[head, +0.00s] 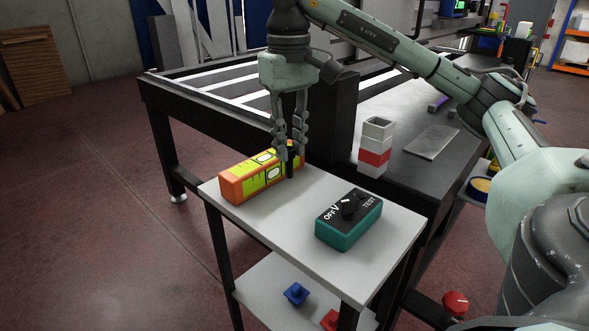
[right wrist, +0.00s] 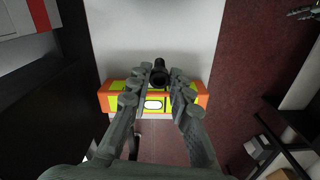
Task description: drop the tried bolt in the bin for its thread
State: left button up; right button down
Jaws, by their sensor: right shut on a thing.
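My right gripper (head: 289,150) is shut on a small dark upright piece, seemingly the bolt (head: 289,163), above the small white-topped table. In the right wrist view, the bolt's round dark end (right wrist: 159,76) shows between the fingertips (right wrist: 158,88); its thread cannot be made out. A grey finger-like piece (right wrist: 303,13), perhaps my left gripper, shows at the wrist view's corner.
A teal box (head: 345,236) with a black knob, marked OFF and TEST, sits on the white tabletop (head: 285,235). A blue piece (head: 296,294) and a red piece (head: 331,320) lie on the lower shelf. A flat grey plate (head: 431,142) lies on the bench.

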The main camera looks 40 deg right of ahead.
aim_at(294, 155)
jog(key=shift+d+f, duration=0.4)
jog(key=shift+d, duration=0.15)
jog(key=shift+f, duration=1.85)
jog(key=shift+f, duration=0.15)
jog(key=c, duration=1.4)
grip_release()
